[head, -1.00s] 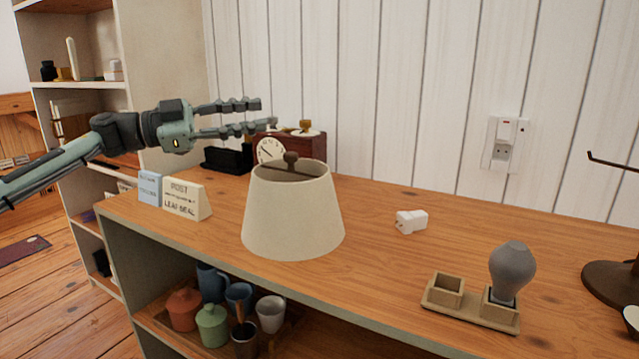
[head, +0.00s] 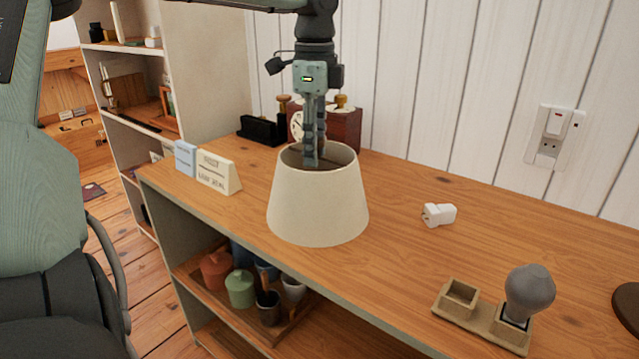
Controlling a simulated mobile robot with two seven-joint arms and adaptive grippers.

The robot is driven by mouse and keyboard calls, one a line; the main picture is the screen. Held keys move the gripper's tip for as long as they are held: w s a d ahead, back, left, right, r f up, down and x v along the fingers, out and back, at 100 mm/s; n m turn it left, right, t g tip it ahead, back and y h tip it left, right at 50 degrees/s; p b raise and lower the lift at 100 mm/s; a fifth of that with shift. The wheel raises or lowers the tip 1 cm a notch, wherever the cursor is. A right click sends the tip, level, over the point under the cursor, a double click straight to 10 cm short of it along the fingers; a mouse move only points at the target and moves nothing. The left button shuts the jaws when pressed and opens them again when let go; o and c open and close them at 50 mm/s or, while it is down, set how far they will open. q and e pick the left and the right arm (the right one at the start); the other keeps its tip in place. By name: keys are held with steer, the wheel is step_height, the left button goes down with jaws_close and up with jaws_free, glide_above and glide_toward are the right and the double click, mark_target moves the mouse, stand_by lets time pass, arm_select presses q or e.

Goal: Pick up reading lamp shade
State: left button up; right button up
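The reading lamp shade (head: 318,206), a cream cone with an open top, stands upright on the wooden top of the shelf unit. My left gripper (head: 311,160) points straight down over it, with its fingertips inside the top opening. The fingers show close together from this side, so I cannot tell whether they are open or shut on something. They hide the dark knob at the middle of the shade's top. My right gripper is not in view.
A clock (head: 342,130) stands close behind the shade. Small signs (head: 218,172) are to its left. A white plug (head: 438,214) and a wooden holder (head: 459,298) with a grey bulb (head: 529,291) are to its right. Bare wood lies between shade and plug.

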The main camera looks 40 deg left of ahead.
arm_select(q)
steer(key=shift+w+d+f+p, duration=0.1)
steer(key=shift+w+f+p, duration=0.05)
steer(key=shift+f, duration=1.05)
steer(key=shift+w+f+p, duration=0.1)
steer(key=shift+f+p, duration=0.05)
steer(key=shift+f, duration=1)
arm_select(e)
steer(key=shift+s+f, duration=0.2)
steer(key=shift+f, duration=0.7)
arm_select(q)
jaws_close()
